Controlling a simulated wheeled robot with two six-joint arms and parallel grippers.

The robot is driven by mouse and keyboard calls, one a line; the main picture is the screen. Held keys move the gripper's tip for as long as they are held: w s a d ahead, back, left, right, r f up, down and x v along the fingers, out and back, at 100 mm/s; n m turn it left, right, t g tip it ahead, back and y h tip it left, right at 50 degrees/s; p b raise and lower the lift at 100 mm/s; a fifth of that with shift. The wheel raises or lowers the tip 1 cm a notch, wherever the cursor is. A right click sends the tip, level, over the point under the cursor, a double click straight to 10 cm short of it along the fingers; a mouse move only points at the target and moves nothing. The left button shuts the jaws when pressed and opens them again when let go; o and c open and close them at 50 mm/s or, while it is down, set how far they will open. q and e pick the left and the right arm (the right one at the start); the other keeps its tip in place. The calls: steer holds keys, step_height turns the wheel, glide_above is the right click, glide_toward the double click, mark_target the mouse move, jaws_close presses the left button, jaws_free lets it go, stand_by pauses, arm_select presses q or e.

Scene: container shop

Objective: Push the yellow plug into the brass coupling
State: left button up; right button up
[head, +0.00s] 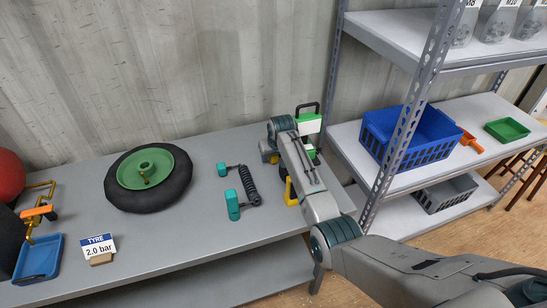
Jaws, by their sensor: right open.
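My right arm reaches in from the lower right over the grey bench. A green and white unit with a black handle (308,122) stands just right of the gripper, partly behind the arm. My left gripper is not in view.
A black tyre on a green rim (158,164) lies on the bench (200,240). Shelves with a blue crate (437,143) stand right. The bench's front middle is clear.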

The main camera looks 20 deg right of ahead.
stand_by(0.3)
steer(key=c, duration=1)
steer(key=shift+r, duration=0.1)
step_height(320, 180, up, 18)
steer(key=b, duration=0.3)
steer(key=shift+b, duration=0.3)
